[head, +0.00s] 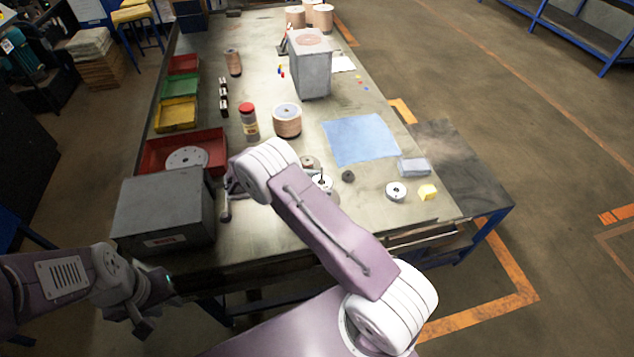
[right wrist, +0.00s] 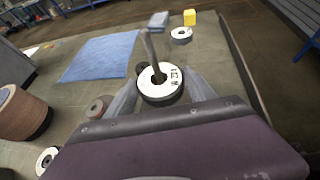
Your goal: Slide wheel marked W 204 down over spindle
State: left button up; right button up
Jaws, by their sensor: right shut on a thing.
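A wheel with a white marked face and dark rim (right wrist: 160,84) sits between the fingers of my right gripper (right wrist: 162,92) in the right wrist view. Its lettering appears to begin with W and is too small to read fully. The grey spindle (right wrist: 149,48) rises out of the wheel's centre hole, so the wheel is around it. How high it sits above the spindle's base is hidden. In the head view the wheel (head: 322,182) shows just past my right arm, which hides the right fingers. My left gripper (head: 140,318) hangs off the table's near left side, away from the wheel.
A dark nut-like ring (head: 348,176), a white-faced wheel (head: 396,191) and a yellow block (head: 428,192) lie to the right. A small tan ring (right wrist: 98,107) is close by. A blue cloth (head: 360,139) lies behind. A grey box (head: 164,211) and red tray (head: 215,138) stand left.

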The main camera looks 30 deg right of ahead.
jog(key=shift+f+b, duration=2.2)
jog(key=shift+f, duration=0.9)
jog(key=o, duration=1.7)
jog(key=shift+c, duration=0.2)
